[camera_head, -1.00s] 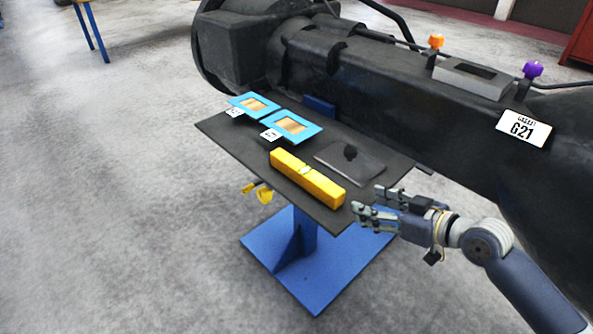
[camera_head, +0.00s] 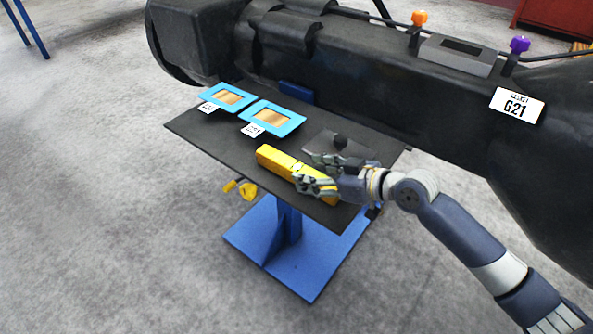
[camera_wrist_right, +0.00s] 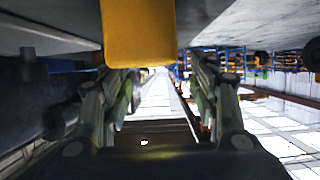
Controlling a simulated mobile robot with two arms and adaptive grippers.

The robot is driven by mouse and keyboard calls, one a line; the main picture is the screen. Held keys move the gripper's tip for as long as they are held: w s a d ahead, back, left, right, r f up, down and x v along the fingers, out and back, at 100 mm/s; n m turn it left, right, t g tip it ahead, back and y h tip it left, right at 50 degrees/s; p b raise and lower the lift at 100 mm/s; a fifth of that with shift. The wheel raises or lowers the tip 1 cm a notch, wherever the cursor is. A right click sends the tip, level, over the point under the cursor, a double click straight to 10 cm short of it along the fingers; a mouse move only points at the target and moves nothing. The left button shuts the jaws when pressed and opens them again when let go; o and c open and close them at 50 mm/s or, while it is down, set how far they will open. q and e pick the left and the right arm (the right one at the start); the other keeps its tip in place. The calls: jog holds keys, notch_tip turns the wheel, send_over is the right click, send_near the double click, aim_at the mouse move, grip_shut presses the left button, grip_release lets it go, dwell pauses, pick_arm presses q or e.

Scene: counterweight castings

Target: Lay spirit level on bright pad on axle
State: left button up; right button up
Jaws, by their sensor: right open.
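The yellow spirit level (camera_head: 275,160) lies on the dark shelf of a blue stand. It also shows at the top of the right wrist view (camera_wrist_right: 139,30). My right gripper (camera_head: 308,173) is open at the level's near right end, with one finger on each side of it in the head view. In the wrist view the level's end sits above and between the spread fingers; I cannot tell whether they touch it. The large black axle casting (camera_head: 370,75) lies behind, bearing a grey block with a dark window (camera_head: 458,54); whether this is the bright pad is unclear. My left gripper is out of view.
Two blue-framed plates (camera_head: 272,117) lie on the shelf (camera_head: 200,130) left of the level. A dark grey plate with a black knob (camera_head: 340,142) lies behind my gripper. Orange (camera_head: 419,18) and purple (camera_head: 520,44) knobs flank the grey block. A G21 label (camera_head: 517,105) is on the casting.

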aim_at(300, 168)
jog(key=shift+w+d+p+x, duration=0.15)
jog(key=shift+p+x, duration=0.1)
jog(key=shift+x, duration=1.25)
jog(key=shift+w+d+p+x, duration=0.1)
jog(key=shift+p+x, duration=0.15)
jog(key=shift+x, duration=1.25)
jog(key=shift+c, duration=0.2)
grip_shut()
